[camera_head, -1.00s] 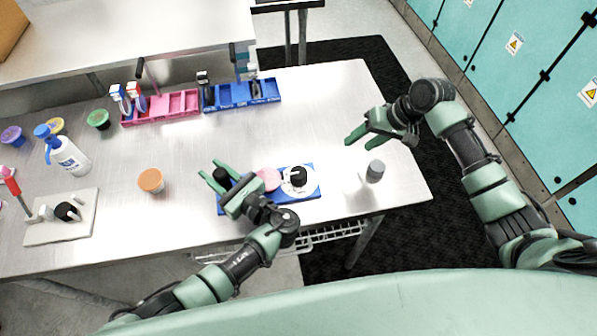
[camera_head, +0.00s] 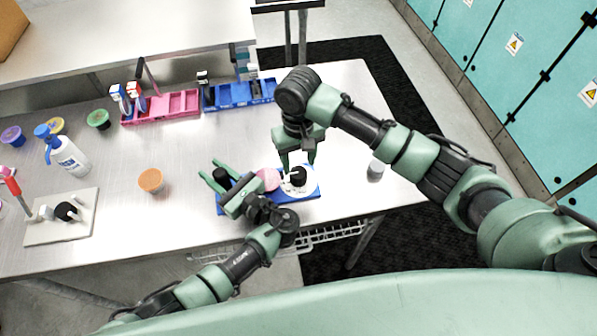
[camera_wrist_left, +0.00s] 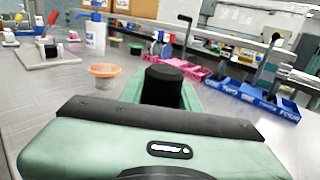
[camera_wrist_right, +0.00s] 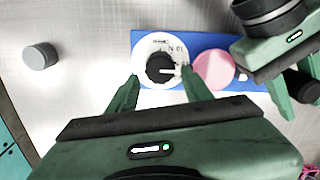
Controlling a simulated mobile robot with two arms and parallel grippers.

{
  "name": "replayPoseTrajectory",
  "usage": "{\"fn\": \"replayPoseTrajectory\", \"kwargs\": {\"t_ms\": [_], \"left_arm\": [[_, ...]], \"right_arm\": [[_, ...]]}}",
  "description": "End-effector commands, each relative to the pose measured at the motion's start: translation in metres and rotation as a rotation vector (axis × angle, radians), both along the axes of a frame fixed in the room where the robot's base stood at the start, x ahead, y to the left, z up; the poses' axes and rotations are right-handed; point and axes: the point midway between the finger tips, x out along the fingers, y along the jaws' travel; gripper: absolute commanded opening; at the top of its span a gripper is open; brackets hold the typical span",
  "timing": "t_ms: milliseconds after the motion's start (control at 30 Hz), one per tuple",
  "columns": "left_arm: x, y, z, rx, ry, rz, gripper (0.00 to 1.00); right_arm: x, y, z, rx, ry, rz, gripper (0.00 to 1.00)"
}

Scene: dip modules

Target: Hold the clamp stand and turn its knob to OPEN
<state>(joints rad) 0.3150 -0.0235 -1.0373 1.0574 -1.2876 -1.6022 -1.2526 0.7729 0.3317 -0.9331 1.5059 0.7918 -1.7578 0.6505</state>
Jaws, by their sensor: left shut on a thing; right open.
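The clamp stand has a blue base (camera_head: 312,194), a white dial with a black knob (camera_head: 299,176), a pink disc (camera_head: 268,179) and a black post (camera_head: 221,174). My left gripper (camera_head: 214,170) is shut on the black post, which also shows between its fingers in the left wrist view (camera_wrist_left: 164,84). My right gripper (camera_head: 297,162) is open over the dial. In the right wrist view its fingertips (camera_wrist_right: 161,76) lie on either side of the knob (camera_wrist_right: 160,68), with a gap to it. The knob's pale pointer points right; the dial lettering is too small to read.
A grey cylinder (camera_head: 375,171) stands right of the stand, and an orange-lidded cup (camera_head: 151,181) left of it. Pink (camera_head: 165,109) and blue bins (camera_head: 232,96) stand at the back. A white bottle (camera_head: 70,158) and a pale board (camera_head: 52,229) are at the left.

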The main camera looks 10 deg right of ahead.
Motion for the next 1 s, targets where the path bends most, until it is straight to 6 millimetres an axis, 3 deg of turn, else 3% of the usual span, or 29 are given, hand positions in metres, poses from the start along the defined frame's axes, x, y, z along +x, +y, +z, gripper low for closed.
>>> {"fn": "replayPoseTrajectory", "kwargs": {"t_ms": [100, 300, 733, 900, 1000], "left_arm": [[-0.001, 0.0, -0.001, 0.0, 0.003, 0.0, 0.0], [-0.001, 0.0, -0.001, 0.0, 0.003, 0.0, 0.0], [-0.001, 0.0, -0.002, 0.0, 0.004, -0.001, 0.0], [-0.001, 0.0, -0.002, 0.0, 0.004, -0.001, 0.0], [-0.001, 0.0, -0.002, 0.0, 0.004, -0.001, 0.0]], "right_arm": [[0.0, 0.0, -0.024, -0.001, 0.002, -0.001, 0.5], [0.0, 0.0, -0.052, 0.001, 0.001, 0.0, 0.5], [0.0, 0.0, -0.061, 0.002, -0.001, 0.0, 0.5], [0.0, 0.0, -0.061, 0.002, -0.001, 0.0, 0.03], [0.0, 0.0, -0.061, 0.002, -0.001, 0.001, 0.0]]}}
